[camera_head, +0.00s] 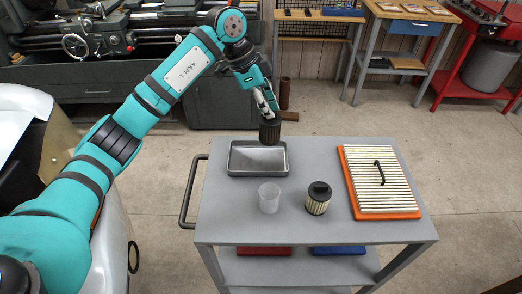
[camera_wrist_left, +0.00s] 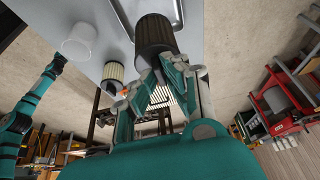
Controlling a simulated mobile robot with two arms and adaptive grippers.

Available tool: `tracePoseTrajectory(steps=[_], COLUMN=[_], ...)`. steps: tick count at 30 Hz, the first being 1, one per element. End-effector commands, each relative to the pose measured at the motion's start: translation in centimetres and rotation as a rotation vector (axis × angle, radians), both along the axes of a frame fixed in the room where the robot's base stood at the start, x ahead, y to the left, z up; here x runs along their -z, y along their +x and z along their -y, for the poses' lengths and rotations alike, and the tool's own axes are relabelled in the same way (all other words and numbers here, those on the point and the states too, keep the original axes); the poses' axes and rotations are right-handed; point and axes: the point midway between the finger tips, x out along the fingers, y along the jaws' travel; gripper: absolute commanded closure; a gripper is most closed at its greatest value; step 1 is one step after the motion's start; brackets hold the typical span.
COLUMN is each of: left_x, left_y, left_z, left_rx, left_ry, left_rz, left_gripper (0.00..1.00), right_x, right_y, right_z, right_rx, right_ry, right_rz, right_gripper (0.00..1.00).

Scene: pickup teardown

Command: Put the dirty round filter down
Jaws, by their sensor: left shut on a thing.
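My left gripper (camera_head: 266,104) is shut on the dirty round filter (camera_head: 270,132), a dark pleated cylinder. It holds the filter upright over the far right part of the grey metal tray (camera_head: 240,172) on the cart. A gap between filter and tray bottom is hard to judge. In the left wrist view the dirty filter (camera_wrist_left: 155,36) sits at the tips of my left gripper (camera_wrist_left: 172,68), with the tray rim (camera_wrist_left: 181,14) beside it. My right arm shows at the left of that view; its gripper (camera_wrist_left: 59,62) is too small to read.
On the grey cart (camera_head: 225,215) stand a clear cup (camera_head: 269,198) and a pale round filter with black cap (camera_head: 318,198), nearer than the tray. A flat pleated filter (camera_head: 380,180) in an orange frame lies at right. Bare cart top remains between them. Workbenches stand behind.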

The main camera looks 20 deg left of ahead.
Motion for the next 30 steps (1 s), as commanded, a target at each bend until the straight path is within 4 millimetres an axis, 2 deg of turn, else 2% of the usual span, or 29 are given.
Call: tracePoseTrajectory(steps=[6, 13, 18, 25, 26, 30], left_x=[3.9, 5.8, 8.2, 8.9, 8.9, 8.9], left_y=[-0.1, -0.1, -0.1, -0.1, -0.1, -0.1], left_z=[0.0, 0.0, 0.0, 0.0, 0.0, 0.0], left_rx=[0.000, 0.002, 0.001, 0.003, 0.002, 0.002], left_ry=[0.001, 0.001, 0.000, 0.001, 0.001, 0.001], left_rz=[-0.006, -0.005, -0.006, -0.001, -0.003, -0.003], left_gripper=[1.00, 1.00, 1.00, 1.00, 0.88, 0.70], right_x=[-1.3, -1.7, -2.5, -2.4, -2.4, -2.4], right_y=[0.0, 0.0, 0.0, 0.1, 0.1, 0.1], right_z=[0.0, 0.1, 0.3, 0.6, 0.6, 0.6], right_rx=[0.000, 0.000, -0.001, -0.001, -0.001, 0.000], right_ry=[0.000, -0.001, -0.004, -0.007, -0.007, -0.007], right_rz=[0.000, 0.000, 0.001, 0.001, 0.001, 0.001], right_gripper=[0.60, 0.60, 0.60, 0.60, 0.60, 0.60])
